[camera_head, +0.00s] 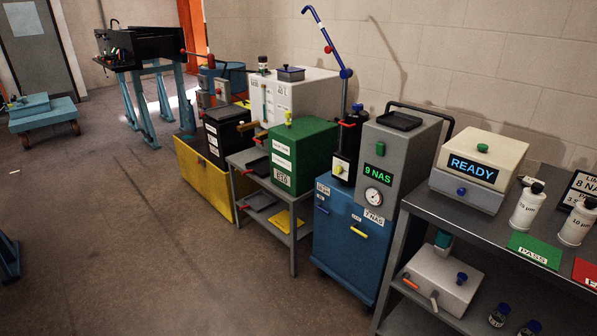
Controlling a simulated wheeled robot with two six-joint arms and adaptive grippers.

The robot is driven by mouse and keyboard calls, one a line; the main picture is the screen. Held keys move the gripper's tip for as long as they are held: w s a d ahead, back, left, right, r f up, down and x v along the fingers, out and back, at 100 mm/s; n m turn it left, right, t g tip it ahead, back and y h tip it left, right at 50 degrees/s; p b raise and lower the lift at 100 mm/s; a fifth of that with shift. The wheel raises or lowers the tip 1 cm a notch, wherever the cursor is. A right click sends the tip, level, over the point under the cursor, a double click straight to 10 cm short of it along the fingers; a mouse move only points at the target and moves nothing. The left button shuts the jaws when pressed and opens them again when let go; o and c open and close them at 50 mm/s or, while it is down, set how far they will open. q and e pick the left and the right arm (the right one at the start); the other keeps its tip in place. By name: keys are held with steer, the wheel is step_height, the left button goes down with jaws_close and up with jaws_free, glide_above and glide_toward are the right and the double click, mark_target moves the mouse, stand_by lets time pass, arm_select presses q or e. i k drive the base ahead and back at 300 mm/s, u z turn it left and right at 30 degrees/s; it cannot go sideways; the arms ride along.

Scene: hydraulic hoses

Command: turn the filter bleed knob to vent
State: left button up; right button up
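No knob here carries a label I can read as filter bleed or vent, so I cannot tell which is the bleed knob. A black upright unit (345,143) with red parts and a white label stands on the blue cabinet (345,262). A yellow handle (360,232) is on the cabinet front. Neither of my grippers is in view.
A green box (303,157) and white tank (310,95) stand left of the cabinet. At right, a grey bench (425,207) holds a "READY" instrument (470,172) and white bottles (526,207). The floor (150,250) in front is mostly clear.

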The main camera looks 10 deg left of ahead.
mark_target(337, 170)
steer(key=z, duration=0.55)
steer(key=i, duration=2.1)
steer(key=u, duration=0.25)
